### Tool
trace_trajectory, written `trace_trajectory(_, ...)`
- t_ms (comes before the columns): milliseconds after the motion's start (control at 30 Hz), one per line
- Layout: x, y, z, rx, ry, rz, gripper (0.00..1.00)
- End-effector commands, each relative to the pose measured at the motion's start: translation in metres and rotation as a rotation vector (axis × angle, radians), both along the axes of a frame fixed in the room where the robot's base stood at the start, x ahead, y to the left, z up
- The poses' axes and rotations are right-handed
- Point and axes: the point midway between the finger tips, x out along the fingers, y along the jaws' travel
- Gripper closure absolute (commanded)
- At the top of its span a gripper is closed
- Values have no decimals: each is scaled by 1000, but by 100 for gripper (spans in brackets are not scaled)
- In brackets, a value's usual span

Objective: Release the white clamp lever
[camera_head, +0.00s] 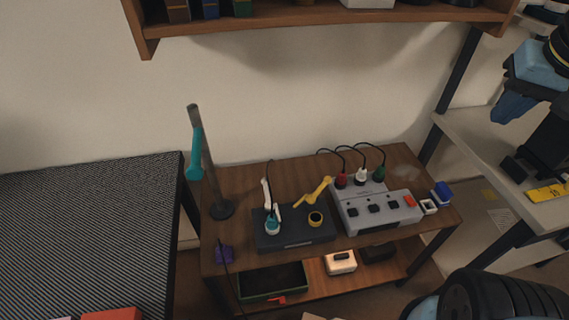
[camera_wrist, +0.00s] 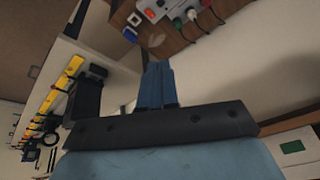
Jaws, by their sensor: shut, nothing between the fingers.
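The white clamp lever (camera_head: 266,193) stands raised and slightly tilted on the left part of a low dark base (camera_head: 297,240) on the wooden table. A white and teal round piece (camera_head: 271,228) sits at the lever's foot. A yellow lever (camera_head: 317,192) slants up to the right of it, by a yellow ring (camera_head: 315,218). My gripper (camera_head: 502,118) is at the upper right, far from the white lever. Its blue fingers are together and empty in the wrist view (camera_wrist: 156,72). The white lever does not show clearly in the wrist view.
A grey box (camera_head: 377,224) with black knobs and red, white and green plugs stands right of the base. A teal-handled post (camera_head: 207,165) stands at the left. A wooden shelf (camera_head: 320,17) hangs above. A pale shelf unit (camera_head: 480,140) is below my gripper.

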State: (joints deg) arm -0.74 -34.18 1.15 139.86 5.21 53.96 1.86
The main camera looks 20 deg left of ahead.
Motion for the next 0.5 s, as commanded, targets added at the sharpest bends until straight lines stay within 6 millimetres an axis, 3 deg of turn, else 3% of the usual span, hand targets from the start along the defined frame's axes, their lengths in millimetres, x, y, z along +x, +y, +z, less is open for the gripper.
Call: trace_trajectory(500, 85, 75, -56, 216, 401, -72, 100)
